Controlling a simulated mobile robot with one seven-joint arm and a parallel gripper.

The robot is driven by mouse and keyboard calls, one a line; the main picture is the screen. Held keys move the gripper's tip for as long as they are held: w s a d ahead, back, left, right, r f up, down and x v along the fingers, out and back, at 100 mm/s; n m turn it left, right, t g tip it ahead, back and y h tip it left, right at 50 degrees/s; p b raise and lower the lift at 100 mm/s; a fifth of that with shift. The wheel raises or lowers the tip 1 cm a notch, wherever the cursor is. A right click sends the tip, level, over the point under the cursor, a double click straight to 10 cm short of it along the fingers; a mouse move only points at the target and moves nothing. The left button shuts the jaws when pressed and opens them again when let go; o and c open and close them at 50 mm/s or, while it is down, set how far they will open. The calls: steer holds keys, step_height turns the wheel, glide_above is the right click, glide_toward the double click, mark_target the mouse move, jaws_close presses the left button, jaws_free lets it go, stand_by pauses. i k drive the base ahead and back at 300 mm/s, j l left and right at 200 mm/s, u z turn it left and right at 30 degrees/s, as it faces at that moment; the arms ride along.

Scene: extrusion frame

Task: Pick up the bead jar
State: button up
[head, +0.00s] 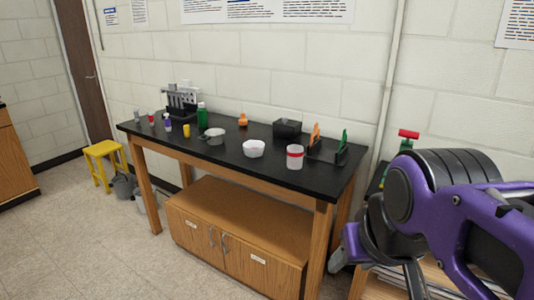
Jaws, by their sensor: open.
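A whitish jar with a red band (295,157) stands upright near the front right edge of the black-topped bench (225,162). It may be the bead jar, but its contents are too small to make out. My gripper (376,268) is at the lower right, in front of the bench's right end and well apart from the jar. It is open, and I see nothing between its fingers. Part of it is hidden by my purple arm.
A white bowl (253,148) and a grey cup (214,136) stand left of the jar. Behind are a black box (287,129) and orange and green upright pieces (342,143). Several small bottles fill the left end. A yellow stool (104,155) stands beyond; floor in front is clear.

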mark_target(295, 157)
steer(key=i+j+z, duration=0.65)
steer(key=k+j, duration=0.05)
